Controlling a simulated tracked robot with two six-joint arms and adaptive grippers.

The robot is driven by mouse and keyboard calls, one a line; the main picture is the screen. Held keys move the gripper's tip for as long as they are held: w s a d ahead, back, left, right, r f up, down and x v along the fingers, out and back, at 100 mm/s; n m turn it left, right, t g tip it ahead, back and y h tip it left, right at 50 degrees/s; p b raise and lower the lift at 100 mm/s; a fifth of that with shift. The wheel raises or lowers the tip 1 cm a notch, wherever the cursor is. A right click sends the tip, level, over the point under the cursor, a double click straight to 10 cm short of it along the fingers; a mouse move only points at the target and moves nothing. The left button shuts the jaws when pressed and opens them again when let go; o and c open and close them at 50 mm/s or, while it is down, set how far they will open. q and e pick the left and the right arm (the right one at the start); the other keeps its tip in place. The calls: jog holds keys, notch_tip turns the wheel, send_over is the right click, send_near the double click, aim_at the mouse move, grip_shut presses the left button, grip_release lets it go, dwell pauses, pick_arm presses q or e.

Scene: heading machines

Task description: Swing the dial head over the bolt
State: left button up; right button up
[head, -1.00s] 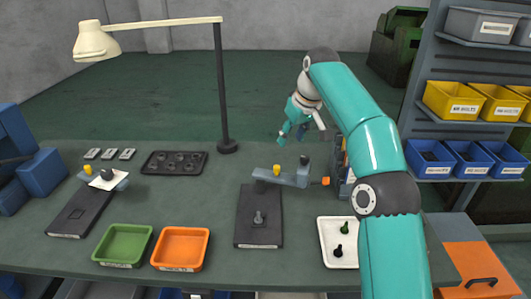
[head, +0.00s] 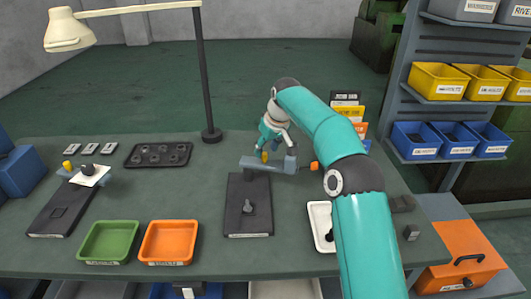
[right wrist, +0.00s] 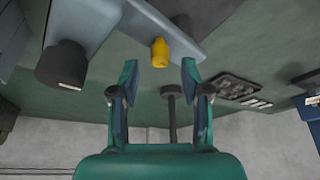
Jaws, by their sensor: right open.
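The dial head is a grey-blue arm (head: 268,165) with a yellow knob (head: 264,156), a dark cylinder (head: 290,163) and an orange tip (head: 314,166). It lies crosswise over the far end of a black base plate (head: 236,226). The bolt (head: 248,207) stands upright on that plate, nearer me, with the arm not over it. My right gripper (head: 268,147) is open just behind the arm at the knob. In the right wrist view, the yellow knob (right wrist: 160,54) sits in line with the gap between the open fingers (right wrist: 160,76); contact cannot be told. My left gripper is not in view.
Green (head: 108,241) and orange (head: 168,241) trays lie in front. A white tray (head: 320,215) is partly hidden by my right arm. A lamp post (head: 206,80) and black tray (head: 158,155) are behind left.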

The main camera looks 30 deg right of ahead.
jog(key=shift+x, duration=1.35)
jog(key=shift+s, duration=0.1)
jog(key=shift+c, duration=0.4)
grip_shut()
